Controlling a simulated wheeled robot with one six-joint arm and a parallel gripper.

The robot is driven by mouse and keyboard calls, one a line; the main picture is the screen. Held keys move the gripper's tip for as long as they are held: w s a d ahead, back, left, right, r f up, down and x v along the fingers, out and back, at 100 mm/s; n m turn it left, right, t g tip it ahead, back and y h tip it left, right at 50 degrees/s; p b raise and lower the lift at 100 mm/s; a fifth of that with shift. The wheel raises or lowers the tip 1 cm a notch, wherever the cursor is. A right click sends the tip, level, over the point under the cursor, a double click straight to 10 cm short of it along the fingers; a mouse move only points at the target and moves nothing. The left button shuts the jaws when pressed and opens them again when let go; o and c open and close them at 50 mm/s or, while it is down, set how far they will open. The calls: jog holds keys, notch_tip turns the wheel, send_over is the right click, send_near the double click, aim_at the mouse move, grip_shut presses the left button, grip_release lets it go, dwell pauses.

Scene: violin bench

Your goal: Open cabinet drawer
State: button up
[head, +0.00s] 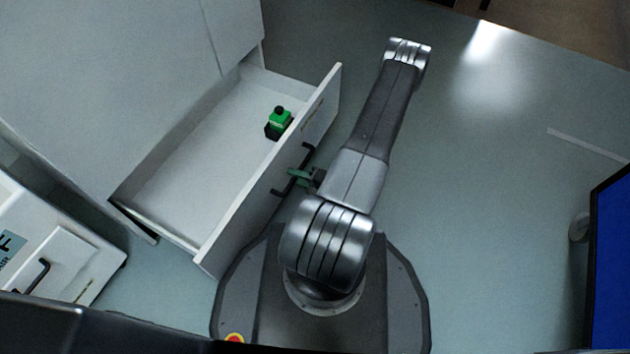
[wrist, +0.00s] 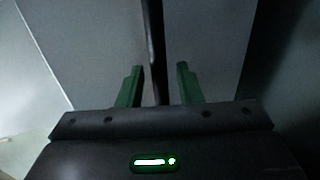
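The white cabinet drawer (head: 190,165) is pulled well out of the white cabinet (head: 100,60) in the head view. Its front carries a dark bar handle (head: 308,151). My gripper (head: 295,175) is at this handle, with its green fingers pointing at the drawer front. In the wrist view my gripper (wrist: 158,82) has its fingers apart, one on each side of the dark handle bar (wrist: 156,40), with gaps visible beside the bar. My arm hides part of the area right of the drawer front.
A small green and black bottle-like item (head: 280,122) stands inside the drawer. A second white unit (head: 65,262) with a dark handle is at the lower left. A blue screen (head: 610,270) stands at the right edge. The floor right of my arm is mostly clear.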

jog(key=p+v, duration=0.3)
jog(key=v, duration=1)
jog(key=shift+f, duration=0.1)
jog(key=shift+b+x, duration=1.75)
jog(key=shift+x, duration=5.05)
